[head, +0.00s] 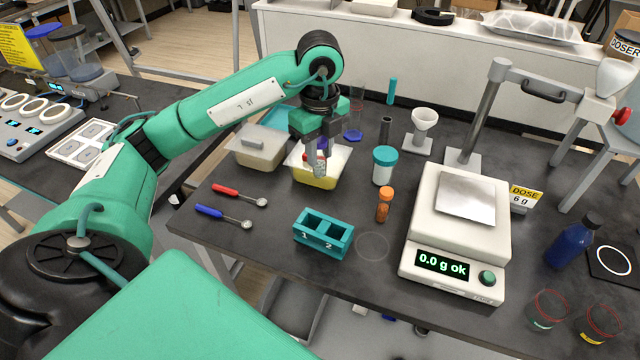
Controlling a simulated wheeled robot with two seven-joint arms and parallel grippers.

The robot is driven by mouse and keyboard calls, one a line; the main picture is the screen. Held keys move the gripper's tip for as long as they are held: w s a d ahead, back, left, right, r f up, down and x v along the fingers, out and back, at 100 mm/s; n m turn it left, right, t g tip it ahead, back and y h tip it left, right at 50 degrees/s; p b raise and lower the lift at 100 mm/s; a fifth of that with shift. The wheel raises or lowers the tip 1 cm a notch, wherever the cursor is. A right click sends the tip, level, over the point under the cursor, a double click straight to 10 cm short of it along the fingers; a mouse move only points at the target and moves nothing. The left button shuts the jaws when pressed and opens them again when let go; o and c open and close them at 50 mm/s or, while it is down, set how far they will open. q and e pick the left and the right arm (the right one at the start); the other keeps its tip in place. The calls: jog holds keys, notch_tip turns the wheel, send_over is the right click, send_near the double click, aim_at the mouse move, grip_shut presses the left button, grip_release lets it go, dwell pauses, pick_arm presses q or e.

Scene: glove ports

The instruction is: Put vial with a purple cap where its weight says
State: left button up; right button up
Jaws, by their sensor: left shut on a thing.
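My left gripper (317,150) is shut on a small pale vial (319,166), held over the tray with yellow contents (327,182). The fingers hide much of the vial, and I cannot make out its cap colour. The scale (455,235) reads "0.0 g ok", and its metal plate (466,196) is empty. A teal rack (323,238) with two openings marked 1 and 2 stands left of the scale; both openings look empty. A sign (523,197) beside the scale says "DOSE 6 g". My right gripper is not in view.
An orange-capped brown bottle (384,208) and a teal-lidded jar (383,167) stand between tray and scale. Red (240,195) and blue (222,215) spoons lie left of the rack. A white funnel stand (424,128) is behind. A blue bottle (573,243) stands right.

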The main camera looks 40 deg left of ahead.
aim_at(319, 170)
pick_arm(q)
notch_tip(319, 170, down, 5)
jog(key=shift+r, duration=0.15)
jog(key=shift+f+p, duration=0.3)
jog(key=shift+f, duration=0.2)
notch_tip(319, 170, down, 3)
jog(key=shift+f, duration=0.5)
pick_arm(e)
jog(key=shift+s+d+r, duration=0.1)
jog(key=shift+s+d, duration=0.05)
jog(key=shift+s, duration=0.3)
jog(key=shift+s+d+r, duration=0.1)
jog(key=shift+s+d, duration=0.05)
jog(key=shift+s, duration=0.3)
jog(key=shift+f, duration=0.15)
